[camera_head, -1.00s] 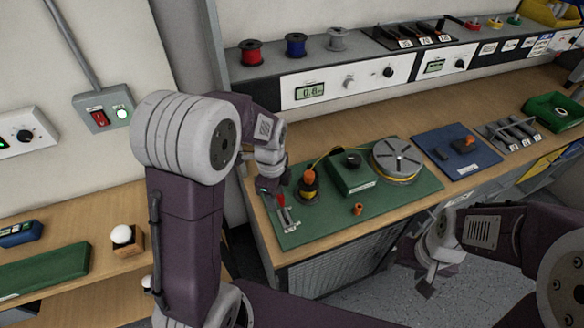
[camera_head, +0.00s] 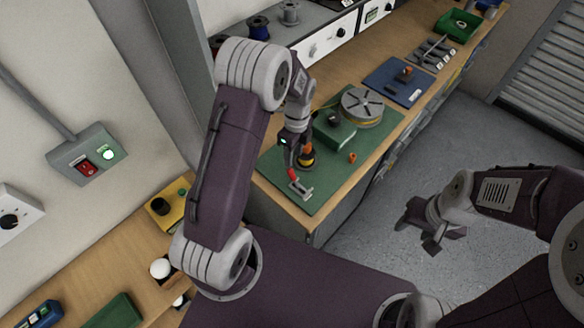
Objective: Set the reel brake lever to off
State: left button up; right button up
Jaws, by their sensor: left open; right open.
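The reel brake lever (camera_head: 293,174) has a red handle on a small grey bracket with a white label (camera_head: 301,189). It stands at the near left corner of the green work mat (camera_head: 328,196). The label is too small to read. My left gripper (camera_head: 290,161) is open, pointing down just behind the red handle. I cannot tell whether its fingers touch the handle; the arm and viewing angle hide the gap. My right gripper (camera_head: 425,237) is open and empty above the floor, to the right of the bench.
On the mat are an orange-topped post (camera_head: 307,157), a green box (camera_head: 334,132), a grey reel (camera_head: 362,105) and an orange peg (camera_head: 352,158). A blue mat (camera_head: 396,82) lies farther back. Grey floor (camera_head: 375,222) is free right of the bench.

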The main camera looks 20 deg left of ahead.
aim_at(291, 170)
pick_arm(q)
jog(key=f, duration=0.1)
jog(key=s+f, duration=0.1)
jog(key=f, duration=0.1)
jog(key=a+f+p, duration=0.1)
jog(key=shift+s+f, duration=0.15)
jog(key=shift+s, duration=0.05)
jog(key=f, duration=0.4)
jog(key=shift+w+d+p, duration=0.15)
jog(key=shift+d+p, duration=0.05)
jog(key=shift+p, duration=0.2)
jog(key=shift+f, duration=0.4)
jog(key=shift+a, duration=0.1)
pick_arm(e)
jog(key=shift+s+a+r, duration=0.15)
jog(key=shift+r, duration=0.35)
jog(key=shift+s+a+r, duration=0.1)
jog(key=shift+a+r, duration=0.05)
jog(key=shift+r, duration=0.35)
pick_arm(q)
jog(key=shift+c, duration=0.2)
grip_shut()
